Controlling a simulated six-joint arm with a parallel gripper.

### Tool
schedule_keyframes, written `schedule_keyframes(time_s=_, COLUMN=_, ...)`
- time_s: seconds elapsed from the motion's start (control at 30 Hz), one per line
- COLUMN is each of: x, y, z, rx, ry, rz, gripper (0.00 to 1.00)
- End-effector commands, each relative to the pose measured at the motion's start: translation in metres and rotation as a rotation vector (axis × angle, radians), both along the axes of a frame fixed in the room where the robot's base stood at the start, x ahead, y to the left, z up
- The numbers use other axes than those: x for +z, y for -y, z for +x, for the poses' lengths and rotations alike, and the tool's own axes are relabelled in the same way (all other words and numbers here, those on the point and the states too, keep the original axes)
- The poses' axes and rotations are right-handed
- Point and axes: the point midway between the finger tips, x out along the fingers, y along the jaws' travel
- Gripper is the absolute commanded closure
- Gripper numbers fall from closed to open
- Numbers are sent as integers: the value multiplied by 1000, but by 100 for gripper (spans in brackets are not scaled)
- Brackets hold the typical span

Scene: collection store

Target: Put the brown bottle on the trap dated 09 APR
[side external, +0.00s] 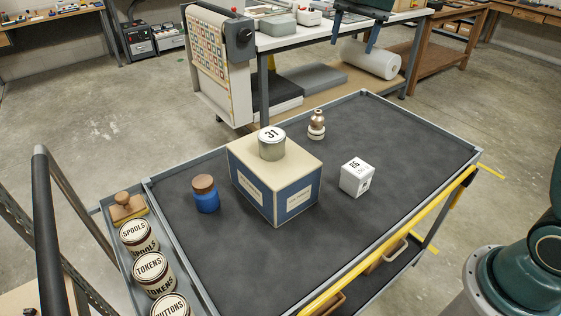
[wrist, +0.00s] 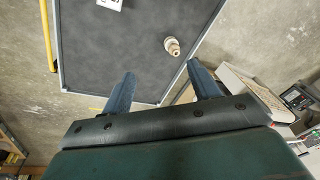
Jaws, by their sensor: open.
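A small copper-brown and whitish bottle-like thing (side external: 317,125) stands upright near the far edge of the dark cart top; it also shows in the wrist view (wrist: 173,47). A white cube (side external: 357,177) with black print too small to read stands right of the box; its edge shows in the wrist view (wrist: 110,3). I cannot make out a trap dated 09 APR. My gripper (side external: 352,46) is high at the top of the side view. In the wrist view my gripper (wrist: 161,68) is open and empty, its blue fingers apart, with the bottle-like thing beyond the fingertips.
A cream and blue box (side external: 275,196) with a tin marked 31 (side external: 272,143) on top stands mid-cart. A blue jar with a brown lid (side external: 206,194) is left of it. The cart's right part is clear.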

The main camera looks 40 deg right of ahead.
Motion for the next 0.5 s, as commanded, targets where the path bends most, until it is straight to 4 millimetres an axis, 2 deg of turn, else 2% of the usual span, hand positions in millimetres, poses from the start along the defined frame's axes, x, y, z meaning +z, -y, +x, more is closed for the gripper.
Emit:
schedule_keyframes(time_s=0.03, x=8, y=-4, z=-14, rx=35, ry=12, rz=-8, gripper=40)
schedule_keyframes(time_s=0.2, x=21, y=-14, z=-57, rx=158, ry=50, rz=-37, gripper=40)
schedule_keyframes(time_s=0.5, x=29, y=-29, z=-136, rx=369, ry=113, rz=-97, gripper=40)
